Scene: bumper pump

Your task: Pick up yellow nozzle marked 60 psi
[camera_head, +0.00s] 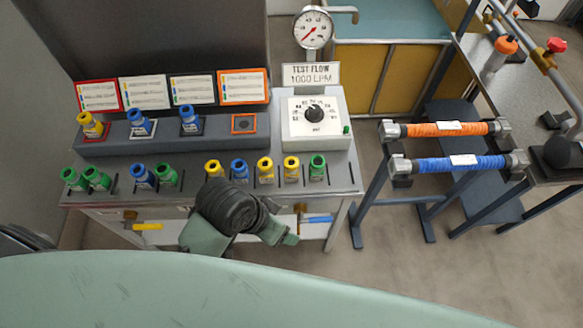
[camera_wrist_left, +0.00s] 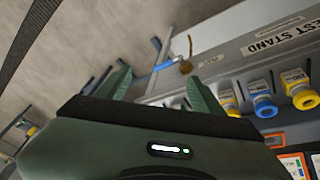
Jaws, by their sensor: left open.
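Several yellow nozzles show in the head view. Three stand in the bench's front row: one left of a blue nozzle (camera_head: 214,168), and two side by side further right, the left one (camera_head: 265,168) and the right one (camera_head: 291,168). Another yellow nozzle (camera_head: 91,125) stands on the raised shelf by the red-framed card. Their psi marks are too small to read. My left gripper (camera_head: 290,238) is in front of the bench edge, apart from the nozzles. In the left wrist view it is open and empty (camera_wrist_left: 156,78), with yellow nozzles (camera_wrist_left: 301,94) off to the right. My right gripper is out of view.
Blue (camera_head: 238,168) and green (camera_head: 318,167) nozzles share the row. A gauge (camera_head: 312,29) and dial box (camera_head: 313,117) stand behind. Hammers, one with a yellow handle (camera_head: 147,226), hang along the bench front. A hose rack (camera_head: 372,200) stands right.

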